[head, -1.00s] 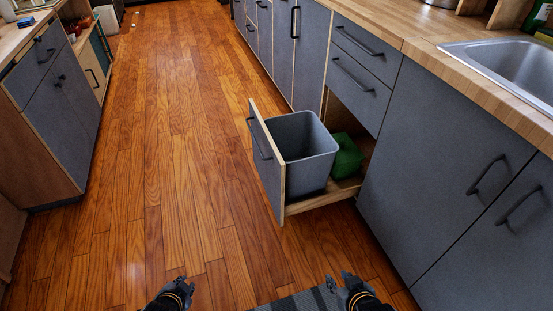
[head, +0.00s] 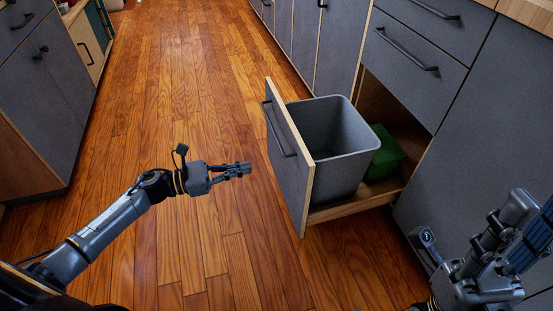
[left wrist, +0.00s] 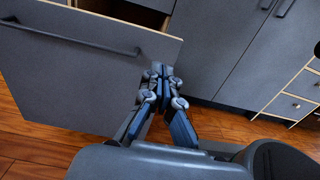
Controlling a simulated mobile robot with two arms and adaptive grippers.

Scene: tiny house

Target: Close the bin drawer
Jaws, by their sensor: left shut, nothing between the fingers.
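The bin drawer is pulled out of the right-hand cabinet row, its grey front panel (head: 283,150) facing left with a dark bar handle. A grey bin (head: 345,155) and a green container (head: 385,155) sit inside it. My left gripper (head: 247,170) is shut and empty, just left of the drawer front, apparently apart from it. In the left wrist view the gripper (left wrist: 160,72) points toward the drawer front's (left wrist: 80,70) edge, with the handle further left. My right gripper (head: 520,215) is raised at the lower right, beside the cabinets; its finger opening is unclear.
Closed drawers (head: 415,45) and a cabinet door (head: 490,140) stand right of and above the open drawer. Another cabinet row (head: 45,90) lines the left side. The wooden floor (head: 165,90) between them is clear.

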